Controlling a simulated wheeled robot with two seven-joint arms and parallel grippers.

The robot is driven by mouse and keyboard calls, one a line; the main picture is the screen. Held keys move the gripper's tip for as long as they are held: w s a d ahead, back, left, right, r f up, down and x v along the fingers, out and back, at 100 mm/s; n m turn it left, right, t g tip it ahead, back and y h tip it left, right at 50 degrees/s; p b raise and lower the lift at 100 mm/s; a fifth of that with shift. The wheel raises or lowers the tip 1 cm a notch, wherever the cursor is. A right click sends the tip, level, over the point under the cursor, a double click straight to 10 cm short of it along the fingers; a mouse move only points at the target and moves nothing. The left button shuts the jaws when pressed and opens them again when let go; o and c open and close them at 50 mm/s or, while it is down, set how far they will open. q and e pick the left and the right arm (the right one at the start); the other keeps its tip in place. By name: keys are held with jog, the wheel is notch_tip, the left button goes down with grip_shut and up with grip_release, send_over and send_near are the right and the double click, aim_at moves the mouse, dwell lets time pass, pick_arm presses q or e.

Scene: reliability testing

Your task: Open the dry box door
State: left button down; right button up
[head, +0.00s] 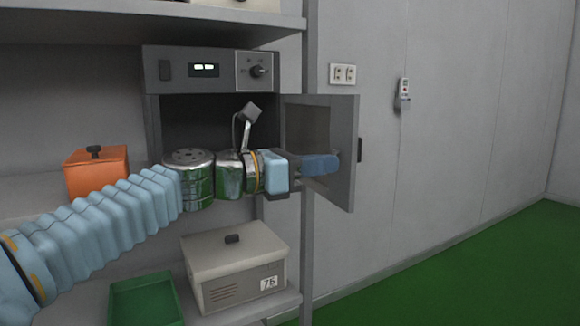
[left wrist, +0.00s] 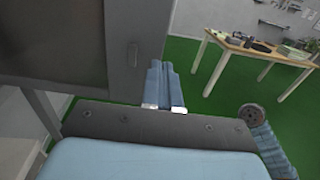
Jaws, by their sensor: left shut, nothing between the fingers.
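The dry box (head: 205,72) is a dark grey cabinet on the shelf with a lit display and a knob on its top panel. Its door (head: 345,150) stands swung open to the right, and the inside is dark. My left gripper (head: 335,162) is shut and empty at the inner face of the door. In the left wrist view, the gripper's blue fingers (left wrist: 163,85) are together beside the edge of the door (left wrist: 105,50). Whether they touch it I cannot tell. My arm hides part of the box opening. My right gripper is not in view.
An orange box (head: 97,175) sits left on the shelf. Below are a lidded beige box (head: 225,262) and a green tray (head: 145,300). A wooden table (left wrist: 262,52) with items stands apart. Green floor (head: 480,265) lies open at the right.

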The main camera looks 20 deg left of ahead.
pick_arm(q)
jog(key=shift+x, duration=1.4)
